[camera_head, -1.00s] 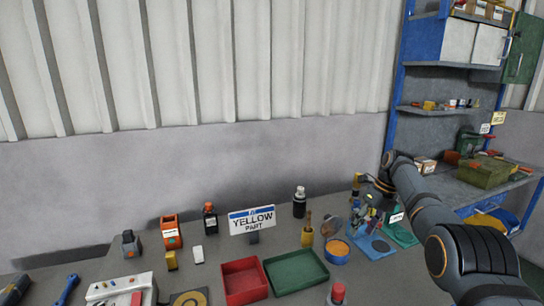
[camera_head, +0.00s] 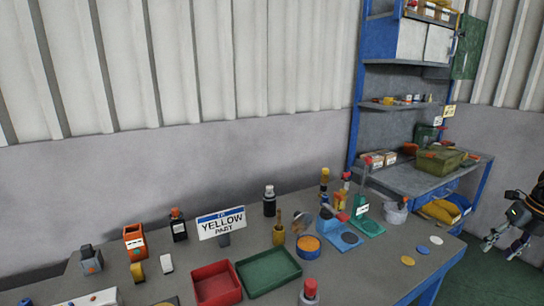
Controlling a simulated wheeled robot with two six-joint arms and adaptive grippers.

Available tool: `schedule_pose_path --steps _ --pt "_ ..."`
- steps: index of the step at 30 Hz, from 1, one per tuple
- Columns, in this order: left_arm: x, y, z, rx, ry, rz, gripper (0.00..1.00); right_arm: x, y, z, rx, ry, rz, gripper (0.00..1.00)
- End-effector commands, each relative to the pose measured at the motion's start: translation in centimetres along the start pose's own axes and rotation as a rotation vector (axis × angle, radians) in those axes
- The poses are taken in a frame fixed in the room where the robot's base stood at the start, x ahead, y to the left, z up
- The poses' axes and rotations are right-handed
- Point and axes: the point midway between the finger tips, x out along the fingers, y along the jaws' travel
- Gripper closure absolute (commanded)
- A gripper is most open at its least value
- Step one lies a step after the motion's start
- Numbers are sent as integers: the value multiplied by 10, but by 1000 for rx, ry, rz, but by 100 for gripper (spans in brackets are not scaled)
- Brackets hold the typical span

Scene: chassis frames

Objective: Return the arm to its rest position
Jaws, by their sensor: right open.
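My right arm shows only at the right edge of the head view, where my right gripper (camera_head: 503,247) hangs with its fingers spread. It is open and empty. It is clear of the workbench (camera_head: 350,280), to the right of the bench's right edge, with floor behind it. Most of the right arm is outside the picture. My left gripper is not in view.
A blue shelf rack (camera_head: 360,110) stands behind at right. Green floor (camera_head: 480,280) lies open at lower right.

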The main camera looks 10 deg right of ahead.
Motion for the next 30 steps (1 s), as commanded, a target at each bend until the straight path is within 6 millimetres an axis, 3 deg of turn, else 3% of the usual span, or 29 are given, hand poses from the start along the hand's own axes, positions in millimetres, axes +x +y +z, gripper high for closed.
schedule_pose_path --steps 8,13,19,22,26,27,30 --pt "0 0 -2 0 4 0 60 80 -94 -13 -478 90 -335 50" --pt "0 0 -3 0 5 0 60 128 -168 -34 -962 292 -572 50" --pt "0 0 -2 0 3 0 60 178 -264 -79 -1832 824 -767 50" --pt "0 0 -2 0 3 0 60 197 -293 -102 -2246 1126 -751 50" --pt "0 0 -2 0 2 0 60 218 -314 -132 -2665 1458 -653 50" --pt "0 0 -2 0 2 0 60 224 -319 -141 2614 -1458 576 50" --pt "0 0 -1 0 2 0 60 238 -327 -166 2358 -1371 381 50"
